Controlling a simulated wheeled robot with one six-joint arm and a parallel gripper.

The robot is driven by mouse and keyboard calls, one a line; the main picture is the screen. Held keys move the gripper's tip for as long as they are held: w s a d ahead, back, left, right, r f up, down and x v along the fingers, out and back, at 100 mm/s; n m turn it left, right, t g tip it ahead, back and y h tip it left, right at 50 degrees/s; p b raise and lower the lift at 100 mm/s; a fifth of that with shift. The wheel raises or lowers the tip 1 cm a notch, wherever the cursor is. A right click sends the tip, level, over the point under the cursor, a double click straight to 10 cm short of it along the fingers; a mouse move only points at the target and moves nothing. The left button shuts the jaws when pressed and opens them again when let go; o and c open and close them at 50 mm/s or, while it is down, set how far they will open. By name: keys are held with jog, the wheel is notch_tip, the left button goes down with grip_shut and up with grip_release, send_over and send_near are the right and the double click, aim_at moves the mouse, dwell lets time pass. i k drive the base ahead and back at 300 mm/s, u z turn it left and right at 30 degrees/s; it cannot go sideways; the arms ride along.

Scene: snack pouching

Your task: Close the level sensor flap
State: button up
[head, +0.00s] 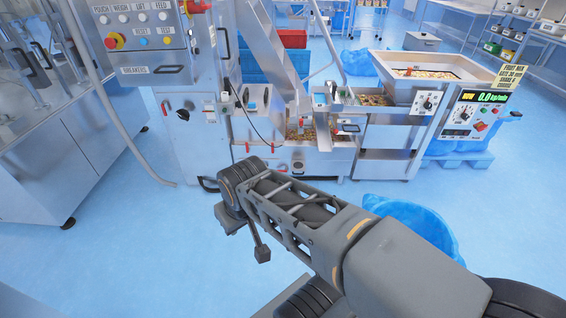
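I cannot pick out the level sensor flap for certain. Several small devices sit on the steel feeder in the middle of the head view. One is a small dark-faced unit (348,127) at the front right of the hopper with snack mix (300,134). Another is a pale box with a dark face (319,100) higher up. My arm reaches from the lower right towards the machine and bends down at its far end. My gripper (247,238) is low over the floor in front of the machine, apart from it. Its fingers are small and partly hidden, so their opening is unclear.
A control panel (142,30) with buttons stands upper left. A tray of mix (428,74) and a readout box (470,112) are at right. A blue bag or bin (415,222) lies beside my arm. The blue floor (130,240) at left is clear.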

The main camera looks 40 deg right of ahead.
aim_at(296, 165)
jog(key=i, duration=2.4)
jog(key=z, duration=2.5)
jog(key=i, duration=1)
